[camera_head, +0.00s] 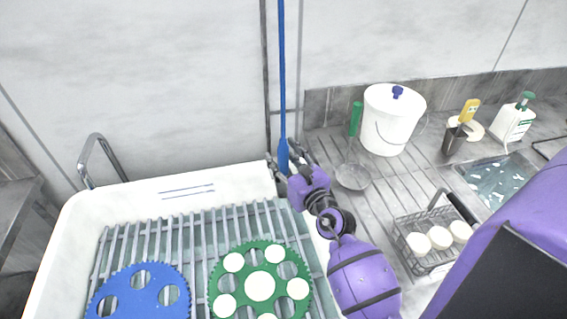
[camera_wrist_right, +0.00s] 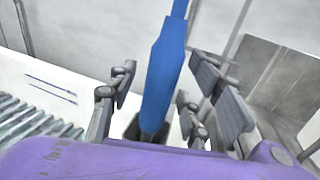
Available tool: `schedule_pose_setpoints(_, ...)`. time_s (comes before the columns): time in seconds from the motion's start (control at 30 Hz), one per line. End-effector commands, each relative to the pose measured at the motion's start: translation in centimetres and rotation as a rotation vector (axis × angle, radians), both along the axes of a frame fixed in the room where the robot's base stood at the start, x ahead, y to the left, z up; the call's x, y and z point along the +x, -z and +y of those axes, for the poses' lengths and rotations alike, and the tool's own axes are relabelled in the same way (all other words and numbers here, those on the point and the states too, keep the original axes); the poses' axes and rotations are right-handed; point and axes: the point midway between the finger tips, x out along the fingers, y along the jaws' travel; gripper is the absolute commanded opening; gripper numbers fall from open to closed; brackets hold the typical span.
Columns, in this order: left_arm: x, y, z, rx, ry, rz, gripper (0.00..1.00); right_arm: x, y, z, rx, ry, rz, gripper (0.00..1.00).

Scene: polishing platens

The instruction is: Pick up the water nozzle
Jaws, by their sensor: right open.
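The water nozzle (camera_head: 283,155) is a blue, tapered piece at the lower end of a blue hose, upright at the right rear corner of the white basin. In the right wrist view the nozzle (camera_wrist_right: 163,80) stands between the two fingers, with a finger on each side and gaps visible. My right gripper (camera_head: 287,163) is open around the nozzle; the wrist view also shows its open fingers (camera_wrist_right: 158,90). The nozzle's lower end goes down into a dark holder (camera_wrist_right: 135,128), partly hidden by my purple wrist. My left gripper is not in view.
The white basin (camera_head: 62,235) holds a slatted rack with a blue toothed disc (camera_head: 140,300) and a green disc (camera_head: 240,270). A metal faucet (camera_head: 97,140) is at its left. On the right counter are a white bucket (camera_head: 392,125), a wire basket (camera_head: 408,262) and a soap bottle (camera_head: 512,122).

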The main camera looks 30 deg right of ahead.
Motion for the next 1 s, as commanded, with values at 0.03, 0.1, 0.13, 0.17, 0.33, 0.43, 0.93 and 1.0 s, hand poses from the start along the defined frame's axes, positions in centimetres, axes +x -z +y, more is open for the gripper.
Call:
schedule_pose_setpoints(0.03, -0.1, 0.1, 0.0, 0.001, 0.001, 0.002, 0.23, 0.0, 0.0, 0.0, 0.000, 0.000, 0.000, 0.45)
schedule_pose_setpoints(0.1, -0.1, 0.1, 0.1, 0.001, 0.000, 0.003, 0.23, 0.0, 0.0, 0.0, -0.001, 0.000, 0.000, 0.40)
schedule_pose_setpoints(0.13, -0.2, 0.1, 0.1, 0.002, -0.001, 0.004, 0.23, 0.0, 0.0, 0.0, -0.001, 0.000, 0.000, 0.36)
schedule_pose_setpoints(0.17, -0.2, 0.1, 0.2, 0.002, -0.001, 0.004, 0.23, 0.0, 0.0, 0.0, -0.001, 0.000, 0.000, 0.32)
schedule_pose_setpoints(0.33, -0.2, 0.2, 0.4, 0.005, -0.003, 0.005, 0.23, 0.0, 0.0, 0.0, -0.001, 0.000, 0.000, 0.10)
schedule_pose_setpoints(0.43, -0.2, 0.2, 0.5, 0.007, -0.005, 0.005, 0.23, 0.0, 0.0, 0.0, -0.001, 0.000, 0.000, 0.00)
schedule_pose_setpoints(0.93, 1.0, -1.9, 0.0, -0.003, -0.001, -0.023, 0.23, 0.1, -4.9, 0.1, 0.002, 0.001, -0.016, 0.00)
schedule_pose_setpoints(1.0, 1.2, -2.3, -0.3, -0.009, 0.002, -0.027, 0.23, 0.1, -6.5, 0.1, 0.002, 0.001, -0.016, 0.00)
